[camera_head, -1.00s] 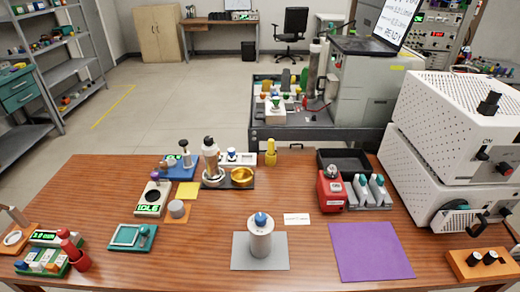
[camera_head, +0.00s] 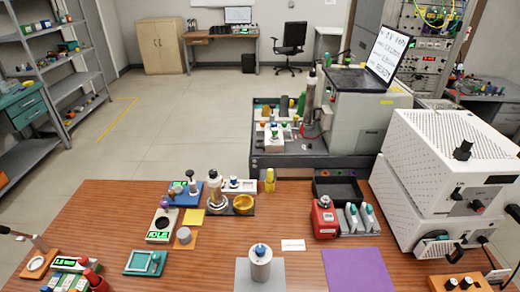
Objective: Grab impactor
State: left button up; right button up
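The likely impactor is a silver metal cylinder (camera_head: 260,266) with a blue knob on top. It stands upright on a grey mat (camera_head: 242,272) at the front middle of the wooden table. I cannot confirm from its look alone that this is the impactor. Its lower end is close to the bottom edge of the picture. Neither of my grippers can be made out in the head view, and nothing is seen touching the cylinder.
A purple mat (camera_head: 358,270) lies right of the cylinder, and a small white card (camera_head: 293,245) behind it. A red device (camera_head: 325,217) and white instrument boxes (camera_head: 440,180) stand at the right. A green-framed tray (camera_head: 146,263) lies left. Bare wood surrounds the grey mat.

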aim_at(260, 266)
jog(key=u, duration=0.55)
jog(key=k+l+u, duration=0.1)
jog(key=u, duration=0.25)
jog(key=k+l+u, duration=0.15)
jog(key=u, duration=0.25)
jog(key=k+u, duration=0.15)
jog(key=u, duration=0.2)
jog(key=k+l, duration=0.1)
jog(key=k, duration=0.2)
